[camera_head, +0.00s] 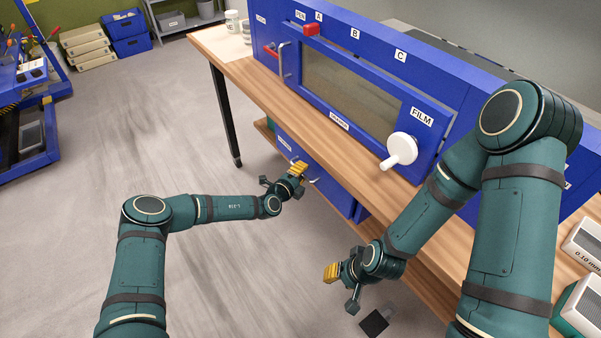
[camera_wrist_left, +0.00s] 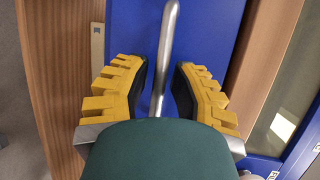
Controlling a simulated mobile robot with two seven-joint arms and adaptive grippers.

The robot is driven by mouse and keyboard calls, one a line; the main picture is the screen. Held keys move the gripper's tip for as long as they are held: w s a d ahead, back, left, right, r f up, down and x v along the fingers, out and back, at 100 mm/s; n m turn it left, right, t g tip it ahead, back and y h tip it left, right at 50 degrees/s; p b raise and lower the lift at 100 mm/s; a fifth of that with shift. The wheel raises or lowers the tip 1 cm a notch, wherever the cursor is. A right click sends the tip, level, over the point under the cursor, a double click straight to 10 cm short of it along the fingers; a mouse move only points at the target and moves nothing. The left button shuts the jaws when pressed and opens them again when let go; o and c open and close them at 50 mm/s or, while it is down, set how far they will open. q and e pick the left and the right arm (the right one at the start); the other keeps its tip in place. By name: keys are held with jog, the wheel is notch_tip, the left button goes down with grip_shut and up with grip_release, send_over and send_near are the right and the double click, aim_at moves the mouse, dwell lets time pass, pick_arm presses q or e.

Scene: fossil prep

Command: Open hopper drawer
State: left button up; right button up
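A blue drawer front (camera_head: 336,190) sits under the wooden tabletop, with a small white label too small to read. Its metal bar handle (camera_wrist_left: 166,45) runs between the yellow fingers of my left gripper (camera_wrist_left: 160,90) in the left wrist view. The fingers are apart, with a gap showing on each side of the bar. In the head view the left gripper (camera_head: 299,169) is at the drawer front and hides most of the handle. My right gripper (camera_head: 331,272) is lower right, beside the bench and away from the drawer; its fingers are too small to judge.
The tabletop edge (camera_head: 262,88) overhangs near my left gripper.

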pick_arm(q)
grip_shut()
jog(key=shift+a, duration=0.15)
jog(key=s+a+p, duration=0.6)
jog(key=s+a, duration=0.7)
jog(key=a, duration=0.5)
jog(key=shift+s+a, duration=0.15)
jog(key=shift+a, duration=0.05)
